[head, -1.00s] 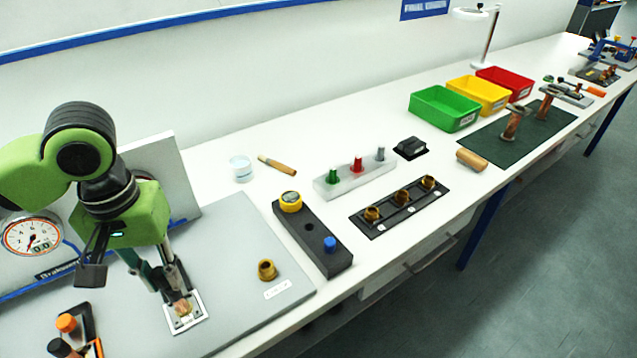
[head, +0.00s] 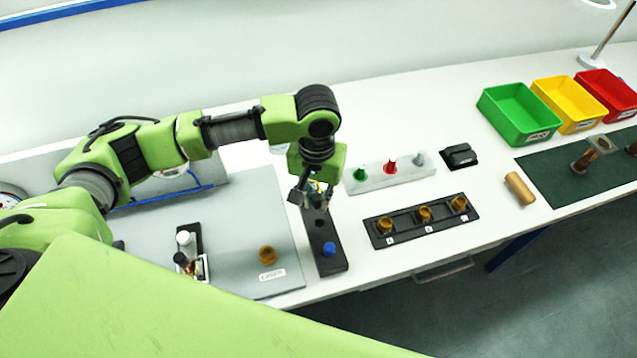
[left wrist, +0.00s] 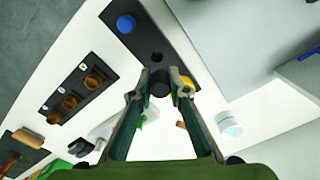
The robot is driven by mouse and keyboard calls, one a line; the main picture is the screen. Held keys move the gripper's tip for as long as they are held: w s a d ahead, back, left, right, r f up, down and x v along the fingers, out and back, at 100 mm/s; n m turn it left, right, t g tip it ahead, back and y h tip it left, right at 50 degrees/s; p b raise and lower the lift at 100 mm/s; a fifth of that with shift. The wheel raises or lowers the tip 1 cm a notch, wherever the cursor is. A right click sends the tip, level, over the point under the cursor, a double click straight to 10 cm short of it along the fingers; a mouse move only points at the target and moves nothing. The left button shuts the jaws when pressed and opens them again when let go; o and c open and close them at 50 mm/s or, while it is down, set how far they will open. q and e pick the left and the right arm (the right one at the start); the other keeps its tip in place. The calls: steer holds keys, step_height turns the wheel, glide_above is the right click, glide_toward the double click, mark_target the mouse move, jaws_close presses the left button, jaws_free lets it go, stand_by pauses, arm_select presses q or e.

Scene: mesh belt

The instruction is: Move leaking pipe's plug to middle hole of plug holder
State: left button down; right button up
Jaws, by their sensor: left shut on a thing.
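My left gripper (head: 318,190) hangs over the far half of the black plug holder (head: 329,266). In the left wrist view its fingertips (left wrist: 160,84) are shut on a dark round plug (left wrist: 160,90). The holder's empty middle hole (left wrist: 157,57) shows just ahead of the plug, which is apart from it. A blue plug (head: 329,249) stands in the near end hole. A yellow plug (left wrist: 188,83) at the other end is partly hidden by a finger. My right gripper is out of view.
A black rack of brass fittings (head: 403,231) and a pale block with coloured pegs (head: 405,178) lie to the right. Green, yellow and red bins stand farther right.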

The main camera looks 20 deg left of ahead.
arm_select(q)
steer(key=shift+d+f, duration=0.1)
steer(key=shift+d, duration=0.05)
steer(key=shift+w+d+f, duration=0.1)
steer(key=shift+w+f, duration=0.05)
steer(key=shift+f, duration=0.05)
steer(key=shift+w+d, duration=0.1)
steer(key=shift+w, duration=0.1)
steer(key=shift+s+r+p, duration=0.1)
steer(key=shift+p, duration=0.3)
steer(key=shift+s+f, duration=0.1)
steer(key=shift+f, duration=0.1)
step_height(320, 180, down, 4)
steer(key=shift+r+b, duration=0.2)
steer(key=shift+b, duration=0.4)
steer(key=shift+f, duration=1)
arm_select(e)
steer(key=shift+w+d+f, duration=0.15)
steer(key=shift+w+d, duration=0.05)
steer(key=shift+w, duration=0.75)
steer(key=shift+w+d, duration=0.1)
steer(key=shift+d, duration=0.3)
